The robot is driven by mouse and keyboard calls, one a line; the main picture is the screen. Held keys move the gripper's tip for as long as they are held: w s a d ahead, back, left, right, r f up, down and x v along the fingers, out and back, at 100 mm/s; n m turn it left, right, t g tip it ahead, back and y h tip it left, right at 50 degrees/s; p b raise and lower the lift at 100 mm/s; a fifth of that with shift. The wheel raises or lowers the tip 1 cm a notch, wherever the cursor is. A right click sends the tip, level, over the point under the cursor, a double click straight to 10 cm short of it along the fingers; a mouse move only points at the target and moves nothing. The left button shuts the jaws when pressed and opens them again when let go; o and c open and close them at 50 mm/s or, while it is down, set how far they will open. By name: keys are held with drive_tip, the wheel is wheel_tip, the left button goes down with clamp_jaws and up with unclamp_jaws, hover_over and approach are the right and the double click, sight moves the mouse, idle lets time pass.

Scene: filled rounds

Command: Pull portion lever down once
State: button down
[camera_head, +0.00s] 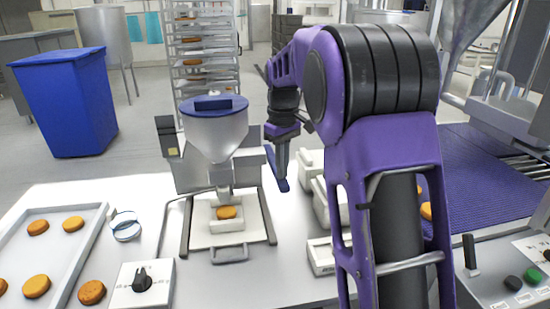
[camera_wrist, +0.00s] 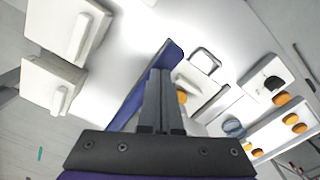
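The portioning machine (camera_head: 212,140) has a funnel hopper with a blue lid and stands left of my arm. A long blue bar (camera_head: 271,166), which looks like the portion lever, slants down on its right side. In the wrist view the bar (camera_wrist: 138,100) runs along the left of my fingers and its far end lies just beyond their tips. My gripper (camera_head: 283,178) points down beside the bar. Its grey fingers (camera_wrist: 160,72) look closed together, with the bar beside them, not between them. I cannot tell whether they touch it. A filled round (camera_head: 226,212) sits under the nozzle.
A tray (camera_head: 48,219) with several rounds lies at the left. A dial box (camera_head: 142,284) stands at the front. White bins (camera_head: 322,200) stand close right of my gripper. A purple conveyor (camera_head: 475,185) lies at the right, and a blue bin (camera_head: 65,103) stands behind left.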

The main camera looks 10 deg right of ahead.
sight(283, 184)
drive_tip(key=shift+f, duration=0.15)
drive_tip(key=shift+s+f+b, duration=0.2)
drive_tip(key=shift+f+b, duration=0.5)
drive_tip(key=shift+f, duration=0.45)
drive_tip(key=shift+s+f+b, duration=0.15)
drive_tip(key=shift+f+b, duration=0.45)
drive_tip(key=shift+f, duration=0.35)
drive_tip(key=shift+r, duration=0.1)
wheel_tip(283, 184, up, 9)
drive_tip(key=p, duration=0.8)
drive_tip(key=shift+r, duration=0.15)
drive_tip(key=shift+r+p, duration=1)
drive_tip(key=shift+r, duration=1.9)
